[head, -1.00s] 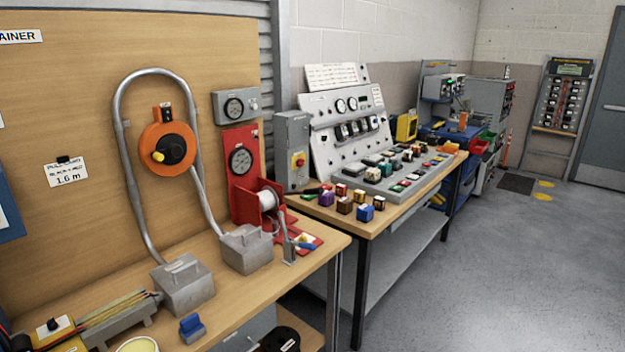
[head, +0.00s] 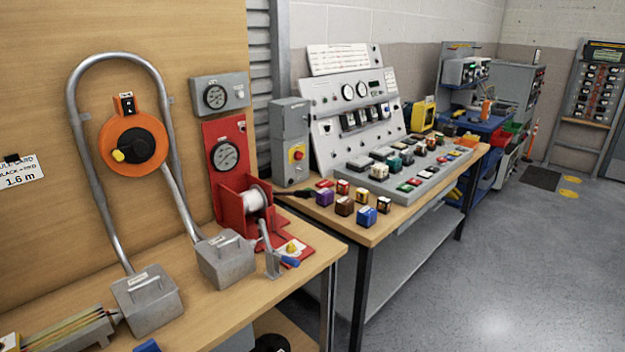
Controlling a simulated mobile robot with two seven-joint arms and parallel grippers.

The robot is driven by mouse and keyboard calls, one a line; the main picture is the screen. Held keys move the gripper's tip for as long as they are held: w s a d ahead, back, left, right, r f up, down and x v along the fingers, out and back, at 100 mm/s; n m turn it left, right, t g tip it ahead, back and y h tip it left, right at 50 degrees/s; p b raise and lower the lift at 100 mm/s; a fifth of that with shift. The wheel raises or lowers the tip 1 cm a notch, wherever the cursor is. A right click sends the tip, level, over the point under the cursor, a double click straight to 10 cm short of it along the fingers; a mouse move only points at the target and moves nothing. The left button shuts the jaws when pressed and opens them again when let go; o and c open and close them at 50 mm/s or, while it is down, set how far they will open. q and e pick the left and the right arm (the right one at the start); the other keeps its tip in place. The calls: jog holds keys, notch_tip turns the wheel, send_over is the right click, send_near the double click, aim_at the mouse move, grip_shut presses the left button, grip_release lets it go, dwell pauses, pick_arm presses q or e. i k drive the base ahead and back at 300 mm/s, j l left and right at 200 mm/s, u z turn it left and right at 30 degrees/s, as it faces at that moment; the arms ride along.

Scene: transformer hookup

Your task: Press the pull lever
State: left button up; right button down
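The pull lever (head: 266,238) stands near the right front edge of the wooden bench, in front of the red winch unit (head: 232,205). It is a grey upright arm on a small grey bracket, with a blue grip (head: 290,261) low at its right side. A white spool (head: 256,197) sits in the red unit, and a round gauge (head: 225,154) is on its back plate. A yellow piece (head: 291,247) lies on the red base behind the lever. Neither of my grippers is in the head view.
Two grey metal boxes (head: 147,301) (head: 226,260) joined by a bent conduit (head: 73,105) stand left of the lever. An orange reel (head: 135,143) hangs on the board. A second bench (head: 377,232) with a control console (head: 350,100) stands right. Grey floor (head: 480,270) is open there.

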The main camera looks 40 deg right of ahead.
aim_at(298, 193)
jog(key=i+l, duration=0.1)
jog(key=l, duration=0.35)
jog(key=i+l, duration=0.1)
jog(key=l, duration=0.4)
jog(key=i+l, duration=0.1)
jog(key=l, duration=0.35)
